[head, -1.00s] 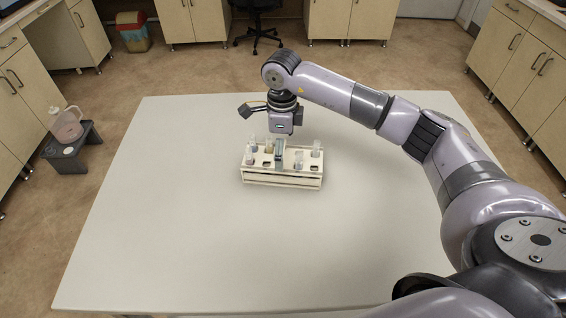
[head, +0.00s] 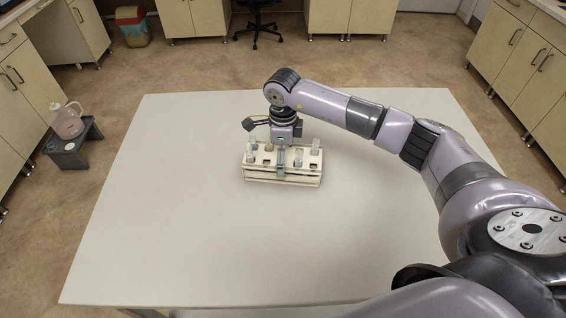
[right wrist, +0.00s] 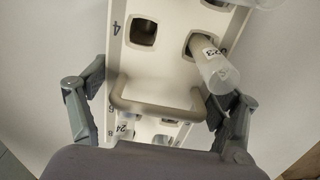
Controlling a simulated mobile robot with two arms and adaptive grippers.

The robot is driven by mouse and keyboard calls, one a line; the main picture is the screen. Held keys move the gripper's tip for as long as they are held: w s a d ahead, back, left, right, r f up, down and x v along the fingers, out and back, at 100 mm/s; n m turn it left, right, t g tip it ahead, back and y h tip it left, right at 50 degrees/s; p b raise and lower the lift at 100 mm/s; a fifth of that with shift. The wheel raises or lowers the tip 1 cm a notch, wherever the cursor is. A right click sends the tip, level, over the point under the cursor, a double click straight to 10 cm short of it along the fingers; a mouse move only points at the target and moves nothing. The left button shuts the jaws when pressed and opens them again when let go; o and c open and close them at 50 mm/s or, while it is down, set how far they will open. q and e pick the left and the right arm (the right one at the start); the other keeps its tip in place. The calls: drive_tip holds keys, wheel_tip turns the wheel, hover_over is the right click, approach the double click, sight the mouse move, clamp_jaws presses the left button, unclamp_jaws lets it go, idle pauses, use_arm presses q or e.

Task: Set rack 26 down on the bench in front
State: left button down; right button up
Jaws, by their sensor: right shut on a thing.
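The rack (head: 283,178) is a white two-tier tube rack with several tubes in it. It appears to stand upright on the pale bench (head: 200,240), towards its far middle; I see no clear gap beneath it. No number 26 is readable on it. My right gripper (head: 282,163) points down over the rack's middle and is shut on its handle. In the right wrist view the beige handle (right wrist: 160,106) lies between the fingers, with a tube labelled 23 (right wrist: 213,68) next to the right finger. My left gripper is out of view.
The bench is bare around the rack, with wide free room in front and to the left. A small grey stool with a jug (head: 68,122) stands on the floor at left. Cabinets (head: 535,70) line the room.

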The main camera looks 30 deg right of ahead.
drive_tip(key=c, duration=0.7)
drive_tip(key=shift+w+r, duration=0.1)
drive_tip(key=shift+r, duration=0.05)
